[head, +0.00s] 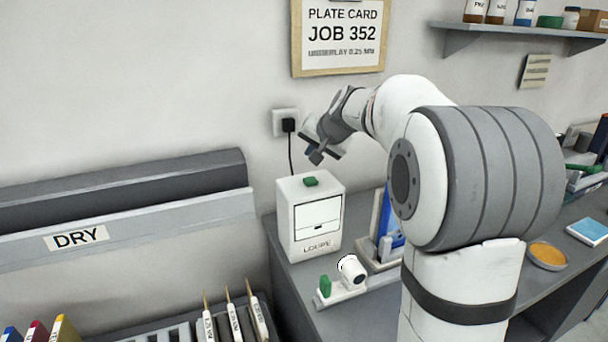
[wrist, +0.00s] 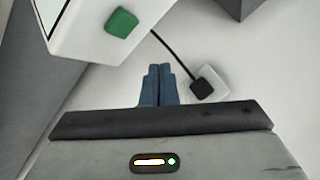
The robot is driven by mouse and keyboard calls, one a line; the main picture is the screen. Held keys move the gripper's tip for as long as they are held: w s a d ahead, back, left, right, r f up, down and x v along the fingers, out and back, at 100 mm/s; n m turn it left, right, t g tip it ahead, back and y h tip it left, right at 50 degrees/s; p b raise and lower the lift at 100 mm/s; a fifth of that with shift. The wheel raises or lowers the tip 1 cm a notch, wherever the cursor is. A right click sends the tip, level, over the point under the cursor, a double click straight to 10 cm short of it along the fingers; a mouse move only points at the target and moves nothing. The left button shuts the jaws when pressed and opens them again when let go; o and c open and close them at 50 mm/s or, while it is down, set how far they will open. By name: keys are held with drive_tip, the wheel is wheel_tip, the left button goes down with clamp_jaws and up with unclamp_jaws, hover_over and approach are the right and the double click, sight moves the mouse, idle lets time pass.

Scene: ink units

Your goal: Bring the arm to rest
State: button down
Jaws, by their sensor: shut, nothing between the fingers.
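My gripper (head: 316,156) is raised above and slightly right of a white box labelled LOUPE (head: 308,240), in front of the wall. In the wrist view its two blue-grey fingers (wrist: 159,84) are together with nothing between them. My arm is bent and reaches toward the wall at the middle of the head view. The white box shows at the upper left of the wrist view, with its green button (wrist: 121,22) close by; the button also shows on the box top in the head view (head: 311,181).
A wall socket with a black plug (head: 288,124) and cord is behind the gripper. A small white device (head: 350,270) stands on the grey bench before the box. A DRY rack (head: 130,210) is at left. A shelf with bottles (head: 520,30) hangs at upper right.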

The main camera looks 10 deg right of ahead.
drive_tip(key=s+f+n+g+h, duration=0.1)
drive_tip(key=s+f, duration=0.3)
drive_tip(key=s, duration=0.8)
drive_tip(key=s+a+f+n+g, duration=0.1)
drive_tip(key=s+f+n+g, duration=0.1)
drive_tip(key=s, duration=1)
drive_tip(key=s+f+n+g+h, duration=0.1)
drive_tip(key=s+f, duration=0.5)
drive_tip(key=s, duration=0.6)
drive_tip(key=shift+s+a+f+n+g+h, duration=0.3)
drive_tip(key=shift+s+f+n+g, duration=0.1)
drive_tip(key=shift+n+g, duration=0.45)
